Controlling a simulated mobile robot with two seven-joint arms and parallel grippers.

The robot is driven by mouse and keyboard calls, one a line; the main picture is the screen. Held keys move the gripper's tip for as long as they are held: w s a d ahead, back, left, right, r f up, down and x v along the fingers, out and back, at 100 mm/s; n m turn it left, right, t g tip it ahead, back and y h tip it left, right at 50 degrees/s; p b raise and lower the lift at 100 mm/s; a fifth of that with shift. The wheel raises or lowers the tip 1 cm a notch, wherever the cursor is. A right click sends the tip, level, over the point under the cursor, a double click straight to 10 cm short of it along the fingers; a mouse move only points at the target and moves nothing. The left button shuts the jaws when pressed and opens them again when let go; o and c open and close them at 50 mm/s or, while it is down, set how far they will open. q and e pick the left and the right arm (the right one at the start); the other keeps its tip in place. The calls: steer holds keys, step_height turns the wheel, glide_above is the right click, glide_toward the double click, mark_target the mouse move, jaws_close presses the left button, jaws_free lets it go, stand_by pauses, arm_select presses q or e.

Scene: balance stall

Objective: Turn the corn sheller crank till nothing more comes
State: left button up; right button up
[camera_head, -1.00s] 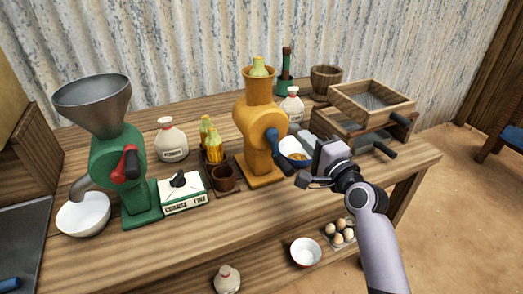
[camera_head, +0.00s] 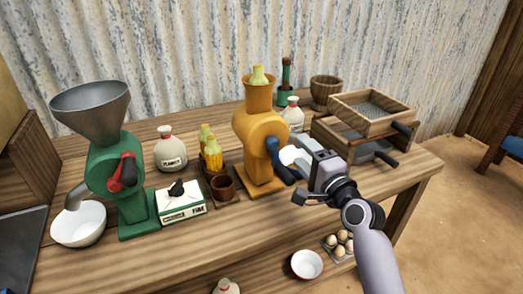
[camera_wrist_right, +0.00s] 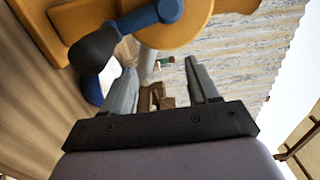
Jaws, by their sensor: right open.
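The corn sheller (camera_head: 258,135) is an orange-yellow machine on the wooden table, with a pale cob (camera_head: 259,75) standing in its top opening. Its blue crank (camera_head: 273,151) hangs down and to the right, ending in a dark grip. In the right wrist view the dark grip (camera_wrist_right: 95,48) lies left of the fingers, outside the gap between them. My right gripper (camera_head: 298,155) is open and empty, close beside the crank on its right. It also shows in the wrist view (camera_wrist_right: 163,72). My left gripper is out of view.
A green mill (camera_head: 115,175) with a grey hopper, a white bowl (camera_head: 78,224) and a scale (camera_head: 181,203) stand at left. Yellow corn cobs (camera_head: 212,153) stand beside the sheller. Wooden sieve boxes (camera_head: 340,135) lie to the right. The table's front strip is clear.

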steer(key=f+p+v, duration=0.1)
steer(key=p+v, duration=0.1)
steer(key=v, duration=0.6)
steer(key=shift+s+f, duration=0.15)
steer(key=shift+s, duration=0.1)
steer(key=s+d+f+n+g+h, duration=0.1)
steer(key=s+f+n+g+h, duration=0.1)
steer(key=s+f+n, duration=0.6)
steer(key=s+d+f+n+g+h, duration=0.2)
steer(key=s+f+n+g, duration=0.2)
steer(key=s+f+n, duration=0.4)
steer(key=s+f, duration=0.5)
steer(key=f, duration=0.2)
steer(key=shift+s+d+f+g, duration=0.15)
steer(key=shift+s+d+g, duration=0.1)
steer(key=shift+g, duration=0.15)
steer(key=shift+a, duration=0.1)
steer(key=shift+c, duration=0.4)
